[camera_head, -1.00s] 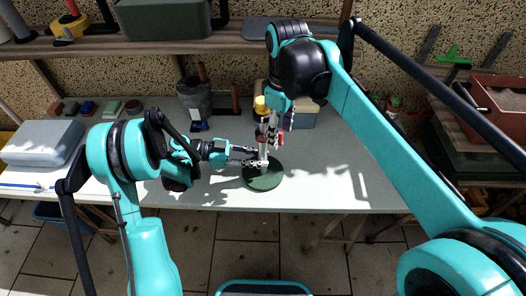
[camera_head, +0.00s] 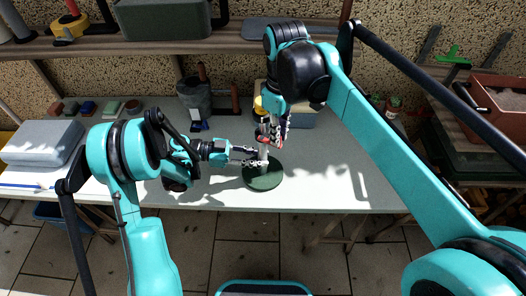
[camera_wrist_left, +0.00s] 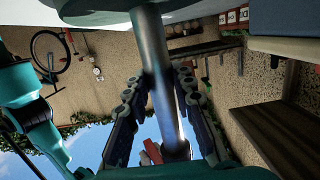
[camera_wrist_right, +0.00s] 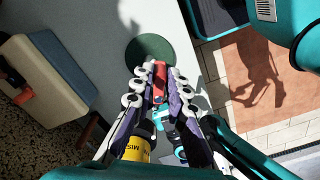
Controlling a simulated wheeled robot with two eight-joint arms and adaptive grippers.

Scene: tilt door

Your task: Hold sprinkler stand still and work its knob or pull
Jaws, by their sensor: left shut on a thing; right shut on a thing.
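The sprinkler stand has a round dark green base (camera_head: 264,176) on the grey table, a metal post and a yellow head (camera_head: 260,105). My left gripper (camera_head: 256,162) is shut on the post low down, just above the base. In the left wrist view the metal post (camera_wrist_left: 163,75) runs between its fingers. My right gripper (camera_head: 268,139) comes from above and is shut on the red knob or pull (camera_wrist_right: 159,80), which shows between its fingertips in the right wrist view. The yellow labelled head (camera_wrist_right: 137,148) lies below those fingers there. The stand looks upright; my right gripper partly hides it.
A grey case (camera_head: 43,142) lies at the left end. The table right of the stand is clear.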

